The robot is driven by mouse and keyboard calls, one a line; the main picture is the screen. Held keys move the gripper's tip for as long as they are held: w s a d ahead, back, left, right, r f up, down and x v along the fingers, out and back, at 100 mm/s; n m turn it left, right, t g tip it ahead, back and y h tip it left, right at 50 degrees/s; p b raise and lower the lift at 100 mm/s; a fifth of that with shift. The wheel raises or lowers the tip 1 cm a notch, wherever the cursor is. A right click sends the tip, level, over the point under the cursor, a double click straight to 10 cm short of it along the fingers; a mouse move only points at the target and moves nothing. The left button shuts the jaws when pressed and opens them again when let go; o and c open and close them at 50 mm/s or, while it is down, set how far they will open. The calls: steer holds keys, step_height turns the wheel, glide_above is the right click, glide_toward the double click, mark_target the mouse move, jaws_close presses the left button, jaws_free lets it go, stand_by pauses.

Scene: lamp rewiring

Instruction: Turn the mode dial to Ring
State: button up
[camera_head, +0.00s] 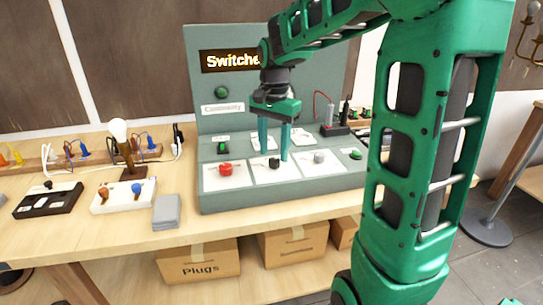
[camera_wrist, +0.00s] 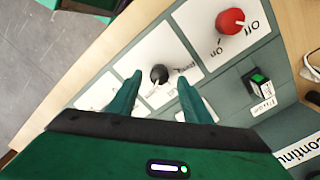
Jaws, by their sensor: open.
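A black dial (camera_head: 274,163) sits on the middle white plate of the grey-green switch panel (camera_head: 215,203). It is the likely mode dial, but its labels are too small to read. In the wrist view the black dial (camera_wrist: 159,74) lies between my two fingertips, with small print beside it. My gripper (camera_head: 274,153) is open and points down over this dial, one finger on each side. I cannot tell whether the fingers touch it or how far down they reach. The left finger partly hides the print around the dial.
A red knob (camera_head: 226,169) marked Off and On is left of the black dial, and a grey knob (camera_head: 319,157) is right. A grey box (camera_head: 166,211) and a bulb on a stand (camera_head: 118,131) are left on the bench.

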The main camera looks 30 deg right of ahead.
mark_target(274, 162)
steer(key=shift+f, duration=1.2)
steer(key=shift+c, duration=0.7)
steer(key=c, duration=0.9)
steer(key=shift+c, duration=0.2)
